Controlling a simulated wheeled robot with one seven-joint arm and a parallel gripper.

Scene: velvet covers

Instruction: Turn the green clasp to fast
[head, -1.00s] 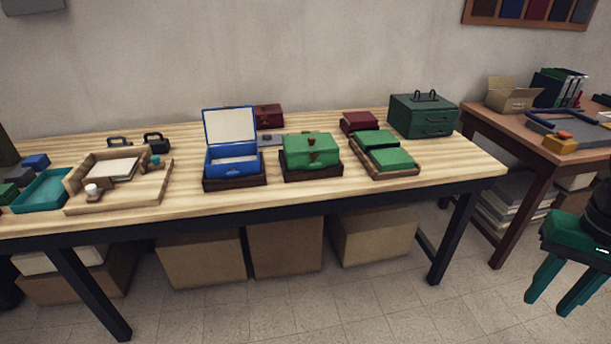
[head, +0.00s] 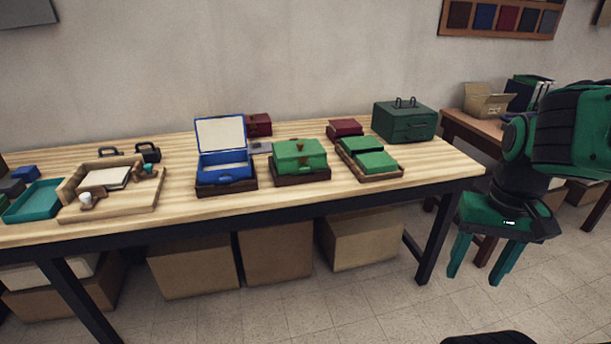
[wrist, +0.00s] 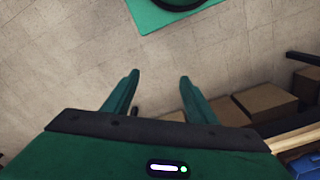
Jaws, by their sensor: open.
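A green box (head: 299,155) with its lid down sits on a dark wooden base (head: 302,178) in the middle of the table. A small brown clasp shows on its front edge; it is too small to tell which way it is turned. My gripper (head: 486,275) hangs to the right of the table, in front of its right end and lower than the tabletop. It points down, open and empty, well apart from the green box. In the wrist view my gripper (wrist: 158,85) has its two fingers spread above the floor, with nothing between them.
An open blue box (head: 226,165) stands just left of the green box. A tray (head: 383,172) with green boxes or covers lies to its right. A dark green chest (head: 404,121) stands at the back right. A wooden tray (head: 120,200) is at left. Cartons (head: 275,250) fill the space underneath.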

